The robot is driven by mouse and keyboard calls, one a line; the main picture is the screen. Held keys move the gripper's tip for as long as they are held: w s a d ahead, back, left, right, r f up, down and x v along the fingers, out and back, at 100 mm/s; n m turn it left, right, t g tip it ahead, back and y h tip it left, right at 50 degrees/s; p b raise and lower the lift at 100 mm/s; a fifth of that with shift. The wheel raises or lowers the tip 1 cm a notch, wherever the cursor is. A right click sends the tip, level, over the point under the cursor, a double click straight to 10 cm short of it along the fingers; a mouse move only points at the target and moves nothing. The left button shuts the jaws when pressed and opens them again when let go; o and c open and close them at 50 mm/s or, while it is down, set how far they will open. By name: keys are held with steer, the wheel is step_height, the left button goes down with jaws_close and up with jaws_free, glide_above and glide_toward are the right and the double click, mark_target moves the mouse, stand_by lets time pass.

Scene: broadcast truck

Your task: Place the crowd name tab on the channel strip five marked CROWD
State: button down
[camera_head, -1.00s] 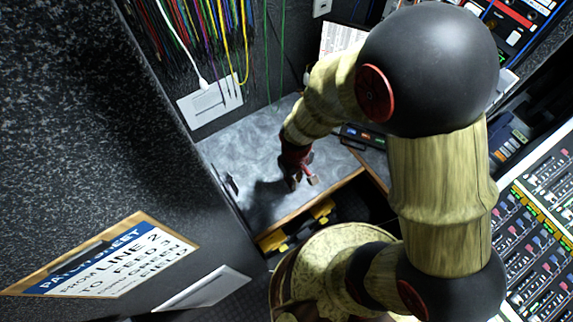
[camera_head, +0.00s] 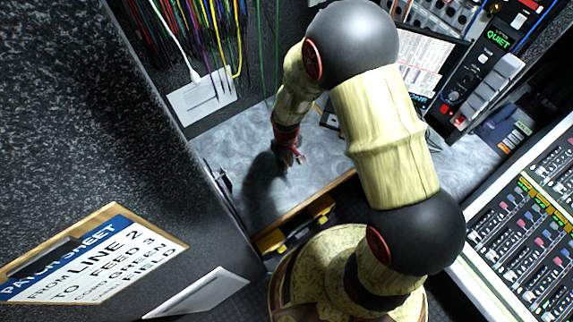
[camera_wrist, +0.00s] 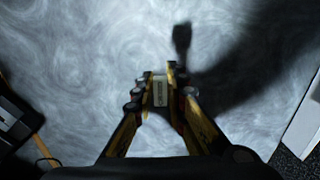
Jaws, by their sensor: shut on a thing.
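My gripper (camera_head: 290,160) hangs over the grey worktop at the back of the bay, in the middle of the head view. In the wrist view my gripper (camera_wrist: 161,88) is shut on a small pale tab (camera_wrist: 160,92), held between the fingertips. I cannot read any lettering on the tab. The mixing console (camera_head: 530,230) with its channel strips is at the right of the head view, well apart from my gripper. The strip marked CROWD cannot be made out.
The grey worktop (camera_head: 235,150) is mostly clear under my gripper. A dark wall with a patch sheet (camera_head: 95,255) stands at the left. Coloured cables (camera_head: 200,40) hang behind. A panel reading QUIET (camera_head: 498,38) and a printed sheet (camera_head: 420,65) are at the back right.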

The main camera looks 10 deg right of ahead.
steer(key=shift+f, duration=0.15)
steer(key=c, duration=1.9)
jaws_free()
steer(key=shift+o, duration=0.5)
